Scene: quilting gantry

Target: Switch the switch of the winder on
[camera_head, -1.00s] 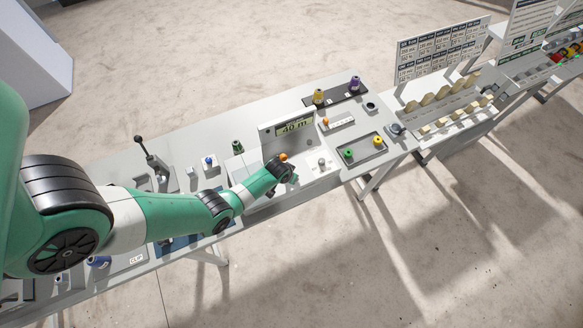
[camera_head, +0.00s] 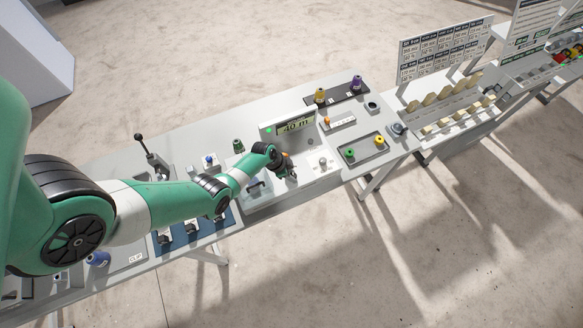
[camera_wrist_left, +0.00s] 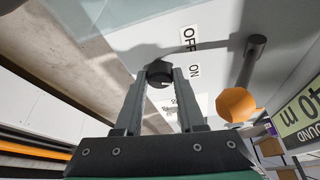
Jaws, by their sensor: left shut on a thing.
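The winder's upright panel (camera_head: 269,139) has a display (camera_head: 293,127) reading 40 m and a lit green lamp (camera_head: 268,130). My left gripper (camera_head: 287,169) is low in front of this panel. In the left wrist view, its fingers are shut on the black switch knob (camera_wrist_left: 160,72), beside the OFF label (camera_wrist_left: 190,38) and the ON label (camera_wrist_left: 195,70). I cannot clearly tell which label the knob points to. In the head view the switch is hidden by the gripper. My right gripper is not in view.
An orange ball (camera_wrist_left: 236,104) on a dark arm (camera_wrist_left: 257,45) stands close to the right of the fingers. A grey knob (camera_head: 322,163) is right of the gripper. A tray (camera_head: 350,165) with green and yellow spools lies further right. A black-balled lever (camera_head: 140,138) stands left.

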